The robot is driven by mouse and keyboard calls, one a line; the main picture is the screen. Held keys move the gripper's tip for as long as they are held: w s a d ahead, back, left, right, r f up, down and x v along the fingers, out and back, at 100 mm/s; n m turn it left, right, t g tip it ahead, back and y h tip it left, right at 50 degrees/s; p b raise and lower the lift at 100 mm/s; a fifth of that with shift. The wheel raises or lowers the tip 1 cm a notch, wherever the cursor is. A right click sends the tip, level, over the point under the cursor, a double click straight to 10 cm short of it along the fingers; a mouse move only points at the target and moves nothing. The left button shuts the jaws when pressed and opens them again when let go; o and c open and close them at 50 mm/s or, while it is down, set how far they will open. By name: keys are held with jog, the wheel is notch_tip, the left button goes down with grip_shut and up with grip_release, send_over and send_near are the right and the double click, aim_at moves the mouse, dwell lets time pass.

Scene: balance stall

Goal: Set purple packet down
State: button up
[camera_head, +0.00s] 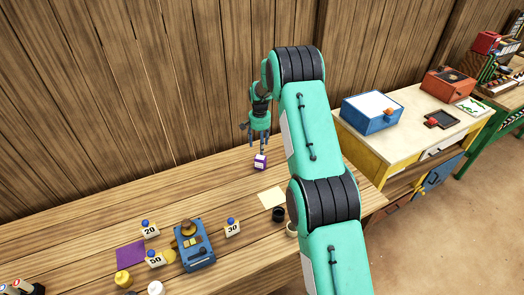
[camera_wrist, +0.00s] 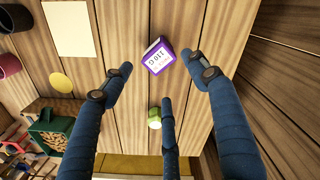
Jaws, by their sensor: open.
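The purple packet (camera_head: 260,161), a small box with a white printed label, stands on the wooden table near the back wall. It also shows in the wrist view (camera_wrist: 157,56), with its label facing the camera. My gripper (camera_head: 262,147) is just above the packet in the head view. In the wrist view my gripper's (camera_wrist: 167,82) three blue fingers are spread, with nothing between them. The packet lies beyond the fingertips and looks apart from them.
A cream card (camera_head: 271,197) and a dark cup (camera_head: 278,214) are in front of the packet. A blue balance (camera_head: 194,246), number tags and a purple mat (camera_head: 131,255) are at left. A small green object (camera_wrist: 154,118) shows near the fingers. Bare table lies left of the packet.

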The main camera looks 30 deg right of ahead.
jog(key=s+a+r+n+t, duration=0.1)
jog(key=s+a+r, duration=0.45)
jog(key=r, duration=0.65)
jog(key=s+a+r+n+t, duration=0.15)
jog(key=s+a+r, duration=0.25)
jog(key=s+r, duration=0.5)
jog(key=s+a+r+n, duration=0.2)
jog(key=s+a+r, duration=0.25)
jog(key=r, duration=0.95)
jog(key=s+a+r+n+t, duration=0.1)
jog(key=s+a+r, duration=0.25)
jog(key=s, duration=0.55)
jog(key=s+a+r+n+t, duration=0.15)
jog(key=s+r, duration=0.25)
jog(key=s, duration=0.5)
jog(key=s+a+f+n, duration=0.1)
jog(key=s+a, duration=0.1)
jog(key=s, duration=0.6)
jog(key=s+a+f, duration=0.1)
jog(key=s, duration=0.8)
jog(key=shift+s+a+f+n+t, duration=0.15)
jog(key=shift+s+a+n+t, duration=0.15)
jog(key=shift+a+n, duration=0.1)
jog(key=shift+w, duration=0.1)
notch_tip(320, 180, down, 6)
jog(key=b, duration=0.6)
jog(key=shift+f, duration=0.15)
